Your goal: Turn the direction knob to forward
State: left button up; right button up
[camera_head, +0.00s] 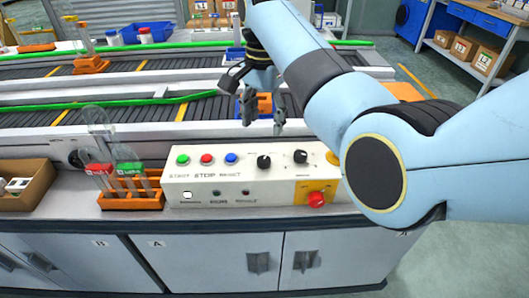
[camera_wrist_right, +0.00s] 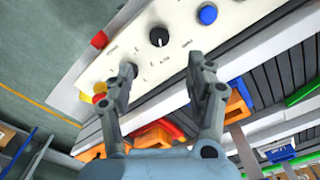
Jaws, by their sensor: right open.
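The white control panel (camera_head: 272,192) stands at the front edge of the conveyor counter. It carries two black knobs, a left one (camera_head: 263,161) and a right one (camera_head: 300,156); their labels are too small to read, so I cannot tell which is the direction knob. My right gripper (camera_head: 264,124) hangs above and behind the panel, open and empty, apart from both knobs. In the right wrist view the open fingers (camera_wrist_right: 163,66) point toward a black knob (camera_wrist_right: 159,36) with a white pointer mark. My left gripper is not in view.
Green (camera_head: 183,160), red (camera_head: 207,159) and blue (camera_head: 231,159) buttons sit left of the knobs. A red stop button (camera_head: 316,199) is at the panel's lower right. An orange rack (camera_head: 130,200) with tubes stands left of the panel. Conveyor belts (camera_head: 150,112) run behind.

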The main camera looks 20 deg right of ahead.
aim_at(264, 159)
notch_tip(264, 159, down, 11)
jog(key=shift+s+r+b, duration=0.1)
jog(key=shift+r+b, duration=0.1)
jog(key=shift+b, duration=0.3)
jog(key=shift+c, duration=0.3)
grip_shut()
